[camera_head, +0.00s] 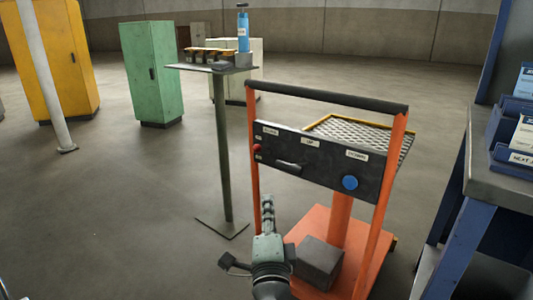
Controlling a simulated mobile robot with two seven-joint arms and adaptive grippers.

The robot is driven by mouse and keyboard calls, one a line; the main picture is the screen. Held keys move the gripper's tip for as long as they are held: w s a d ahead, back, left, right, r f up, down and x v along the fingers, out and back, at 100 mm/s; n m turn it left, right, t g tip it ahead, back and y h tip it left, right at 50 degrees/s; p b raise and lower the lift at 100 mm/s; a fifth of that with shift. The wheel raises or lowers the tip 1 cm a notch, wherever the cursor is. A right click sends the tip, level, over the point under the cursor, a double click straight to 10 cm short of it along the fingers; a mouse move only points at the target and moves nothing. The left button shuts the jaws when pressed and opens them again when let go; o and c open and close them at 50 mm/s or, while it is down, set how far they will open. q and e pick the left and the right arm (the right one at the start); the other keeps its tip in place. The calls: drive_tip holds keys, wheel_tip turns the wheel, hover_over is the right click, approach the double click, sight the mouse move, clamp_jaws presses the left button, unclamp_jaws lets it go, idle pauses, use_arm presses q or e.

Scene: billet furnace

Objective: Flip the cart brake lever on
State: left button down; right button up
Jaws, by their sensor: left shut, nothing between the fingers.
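The cart (378,240) has an orange frame, a dark push bar and a dark control panel (318,178). On the panel are a red knob (257,148) at the left, a dark lever-like handle (289,167) in the middle and a round blue button (350,183) at the right. The labels above them are too small to read surely, so I cannot tell which is the brake lever. My left gripper (268,204) is shut and empty, fingers pointing up the picture, below the panel's left part. My right gripper is out of view.
A thin green stand (222,140) holds a blue bottle (243,30) behind the cart's left side. A workbench (500,186) with blue bins stands close at the right. A dark block (319,262) sits on the cart's base.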

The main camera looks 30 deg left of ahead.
use_arm(q)
drive_tip(key=shift+d+r, duration=0.1)
drive_tip(key=shift+r, duration=0.05)
drive_tip(key=p, duration=0.4)
approach(267, 151)
drive_tip(key=w+a+r, duration=0.3)
drive_tip(key=w+r, duration=0.1)
drive_tip(key=shift+w+a, duration=0.15)
drive_tip(key=shift+w, duration=0.05)
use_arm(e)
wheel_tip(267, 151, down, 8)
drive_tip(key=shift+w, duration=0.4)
use_arm(q)
drive_tip(key=shift+b, duration=0.45)
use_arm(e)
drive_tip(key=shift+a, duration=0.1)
